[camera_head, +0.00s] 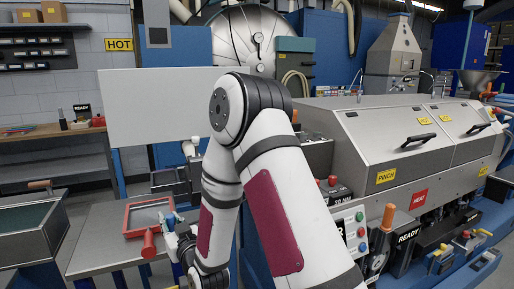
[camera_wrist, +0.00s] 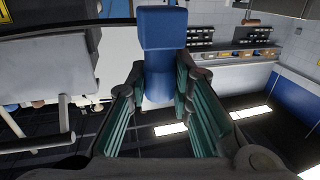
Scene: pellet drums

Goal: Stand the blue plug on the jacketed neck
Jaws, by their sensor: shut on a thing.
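The blue plug (camera_wrist: 161,45) is held between the green-padded fingers of my gripper (camera_wrist: 158,95) in the wrist view. It has a blocky head and a rounder lower part. In the head view my gripper (camera_head: 178,243) is low, left of centre, partly hidden by my own arm. A small bit of the blue plug (camera_head: 170,222) shows there, beside the red-framed tray. I cannot pick out the jacketed neck with certainty in either view.
A grey table (camera_head: 98,240) carries the red-framed tray (camera_head: 127,220) with a red cylinder (camera_head: 149,246) at its front. A dark-lined bin (camera_head: 25,222) stands at the left. A large grey machine (camera_head: 390,135) with labels and knobs fills the right.

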